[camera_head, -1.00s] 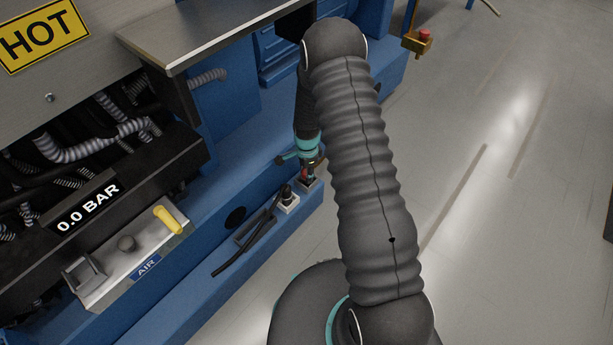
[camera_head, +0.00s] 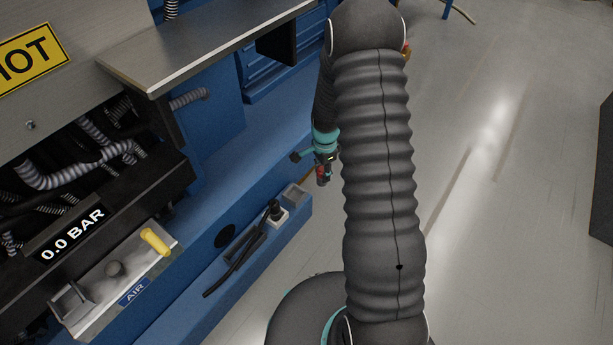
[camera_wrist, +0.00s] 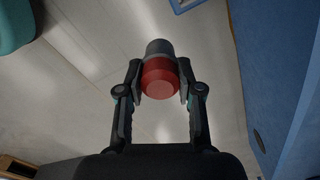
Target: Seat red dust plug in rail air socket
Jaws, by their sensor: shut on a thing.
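The red dust plug (camera_wrist: 160,82) has a red body and a grey end (camera_wrist: 158,47). My gripper (camera_wrist: 160,85) is shut on its red part in the wrist view, with the grey end pointing away from the wrist. In the head view the gripper (camera_head: 323,172) and the plug (camera_head: 321,181) are small, right of the blue rail (camera_head: 170,310) and apart from it. A dark round opening (camera_head: 225,236) shows in the rail. I cannot tell whether it is the air socket. A dark round spot (camera_wrist: 259,141) also shows on the blue surface in the wrist view.
On the rail are a small grey open holder (camera_head: 294,194), a white block with a black fitting (camera_head: 277,214) and a black hose (camera_head: 232,270). A panel marked AIR (camera_head: 133,292) has a yellow handle (camera_head: 155,241). A metal shelf (camera_head: 200,45) overhangs.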

